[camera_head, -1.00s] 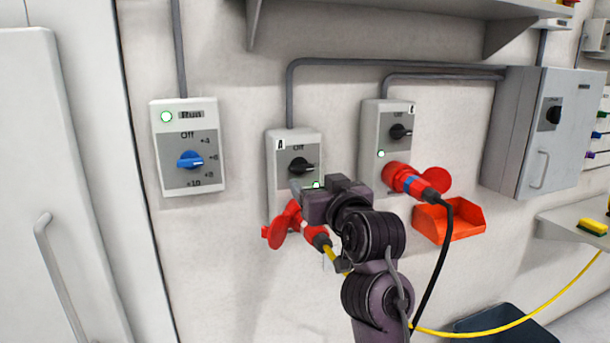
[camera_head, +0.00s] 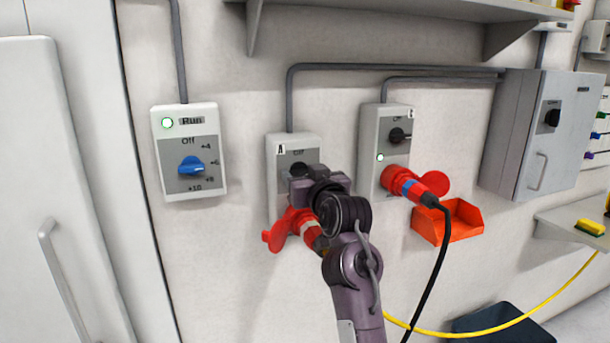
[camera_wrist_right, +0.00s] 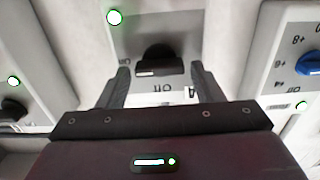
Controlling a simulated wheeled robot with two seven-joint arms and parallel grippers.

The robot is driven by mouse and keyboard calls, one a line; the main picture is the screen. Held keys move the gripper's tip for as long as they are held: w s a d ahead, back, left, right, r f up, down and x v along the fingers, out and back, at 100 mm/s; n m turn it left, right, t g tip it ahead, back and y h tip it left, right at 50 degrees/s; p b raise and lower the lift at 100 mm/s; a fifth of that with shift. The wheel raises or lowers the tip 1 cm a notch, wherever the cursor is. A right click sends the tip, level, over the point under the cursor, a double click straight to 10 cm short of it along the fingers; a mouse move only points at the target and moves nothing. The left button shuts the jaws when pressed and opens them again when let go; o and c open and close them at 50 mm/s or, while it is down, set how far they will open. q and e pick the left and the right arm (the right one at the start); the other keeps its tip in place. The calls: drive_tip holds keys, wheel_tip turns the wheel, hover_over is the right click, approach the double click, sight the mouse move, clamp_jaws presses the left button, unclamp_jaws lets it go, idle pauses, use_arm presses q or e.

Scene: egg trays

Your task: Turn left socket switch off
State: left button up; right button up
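The left socket box, marked A (camera_head: 279,153), hangs on the wall with a black rotary switch (camera_head: 298,168) under an "Off" label and a red plug below. My right gripper (camera_head: 303,180) is in front of the switch and partly hides it. In the right wrist view, which looks upside down, the black switch (camera_wrist_right: 156,60) sits between the two open fingertips of my right gripper (camera_wrist_right: 160,76). Gaps show on both sides, so I see no grip on it. The box's green light (camera_wrist_right: 115,17) is lit. My left gripper is not in view.
The right socket box, marked B (camera_head: 370,138), has a lit green light and a red plug (camera_head: 407,185) with a black cable. A box with a blue knob (camera_head: 191,167) hangs to the left. An orange bin (camera_head: 452,220) and a grey cabinet (camera_head: 520,130) are to the right.

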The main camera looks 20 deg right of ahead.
drive_tip(key=c, duration=0.7)
drive_tip(key=shift+c, duration=0.2)
drive_tip(key=shift+n, duration=0.3)
drive_tip(key=n+p, duration=0.2)
drive_tip(key=n, duration=0.1)
drive_tip(key=shift+r+n, duration=0.1)
drive_tip(key=shift+n, duration=0.2)
drive_tip(key=n+p, duration=0.1)
drive_tip(key=n, duration=0.3)
drive_tip(key=shift+a, duration=0.1)
drive_tip(key=n, duration=0.4)
drive_tip(key=shift+f, duration=0.3)
drive_tip(key=n+b, duration=0.2)
drive_tip(key=n, duration=0.3)
drive_tip(key=shift+a+f+n, duration=0.1)
drive_tip(key=shift+n, duration=0.2)
drive_tip(key=shift+b, duration=0.3)
